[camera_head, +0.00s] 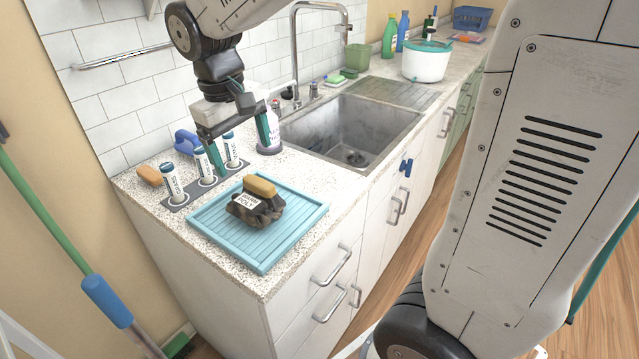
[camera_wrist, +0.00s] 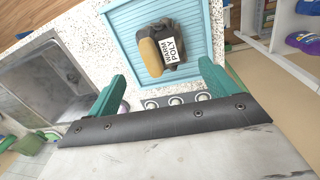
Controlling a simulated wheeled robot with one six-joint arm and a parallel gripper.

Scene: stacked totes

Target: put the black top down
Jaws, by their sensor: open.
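The black top (camera_head: 265,213) is a crumpled dark bundle with a white label. It lies on the blue ribbed tray (camera_head: 288,238) at the near end of the counter. A tan, brush-like block (camera_head: 260,185) lies on or against it. In the wrist view, the black top (camera_wrist: 183,55) shows between the fingers, its label reading "WARM POLY", with the tan block (camera_wrist: 151,57) at its left. My gripper (camera_head: 245,163) has teal fingers spread wide and empty. It is above and behind the bundle, apart from it. The bundle's underside is hidden.
Several white labelled tubes (camera_head: 172,182) stand in a grey holder (camera_head: 206,192) behind the tray, near my fingers. A spray bottle (camera_head: 268,132) stands beside the sink (camera_head: 352,130). A white pot (camera_head: 426,62) is farther back. The counter's front edge is close to the tray.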

